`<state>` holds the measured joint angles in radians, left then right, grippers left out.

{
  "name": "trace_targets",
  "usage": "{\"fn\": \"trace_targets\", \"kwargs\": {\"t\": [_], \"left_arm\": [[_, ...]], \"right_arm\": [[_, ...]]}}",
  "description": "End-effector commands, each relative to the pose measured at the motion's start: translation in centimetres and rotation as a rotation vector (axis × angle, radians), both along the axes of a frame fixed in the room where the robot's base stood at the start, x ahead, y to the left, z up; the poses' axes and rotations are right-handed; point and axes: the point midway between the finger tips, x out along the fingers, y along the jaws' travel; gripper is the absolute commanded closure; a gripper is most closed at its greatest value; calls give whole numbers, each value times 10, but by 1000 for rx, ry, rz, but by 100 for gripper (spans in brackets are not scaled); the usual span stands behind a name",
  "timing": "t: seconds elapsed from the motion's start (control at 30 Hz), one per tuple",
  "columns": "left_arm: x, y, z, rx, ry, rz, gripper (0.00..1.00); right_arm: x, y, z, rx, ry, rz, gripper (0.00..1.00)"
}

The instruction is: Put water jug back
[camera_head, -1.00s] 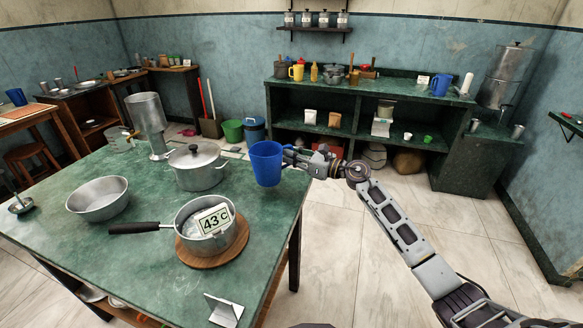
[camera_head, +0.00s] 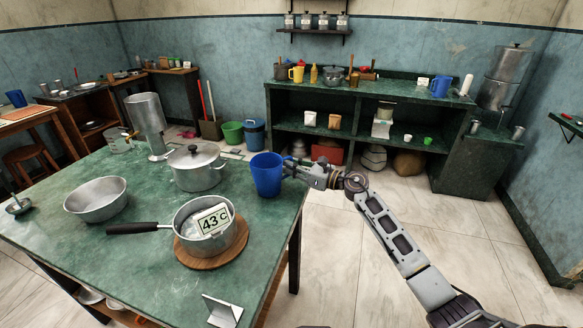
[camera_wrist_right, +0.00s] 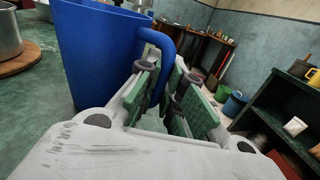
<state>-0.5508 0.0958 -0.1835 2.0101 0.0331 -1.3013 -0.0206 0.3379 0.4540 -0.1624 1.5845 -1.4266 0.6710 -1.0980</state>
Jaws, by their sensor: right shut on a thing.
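The blue water jug (camera_head: 267,176) is upright at the right edge of the green table (camera_head: 130,245), right of the lidded pot. My right gripper (camera_head: 294,169) comes from the right and is shut on the jug's handle. In the right wrist view, the jug (camera_wrist_right: 100,55) fills the upper left, and its handle runs down to the green-padded fingers of the gripper (camera_wrist_right: 166,88). The jug's base is at or just above the tabletop; I cannot tell if it touches. My left gripper is not in view.
A lidded pot (camera_head: 195,170) stands left of the jug. A saucepan (camera_head: 190,229) with a 43 °C sign sits on a round wooden board (camera_head: 212,258), its handle pointing left. A metal bowl (camera_head: 97,200) is farther left. A folded card (camera_head: 222,311) stands near the front edge.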

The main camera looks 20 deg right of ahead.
Motion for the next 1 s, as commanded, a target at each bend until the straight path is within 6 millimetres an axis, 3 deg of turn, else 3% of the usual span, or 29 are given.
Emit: {"fn": "trace_targets", "kwargs": {"t": [0.23, 0.27, 0.4, 1.0], "left_arm": [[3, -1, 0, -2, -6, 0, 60], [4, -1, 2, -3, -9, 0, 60], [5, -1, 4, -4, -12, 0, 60], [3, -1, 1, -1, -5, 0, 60]], "right_arm": [[0, 0, -2, 1, -2, 0, 100], [0, 0, -3, -1, -1, 0, 87], [0, 0, -2, -1, -1, 0, 69], [-4, -4, 0, -1, 0, -1, 69]]}}
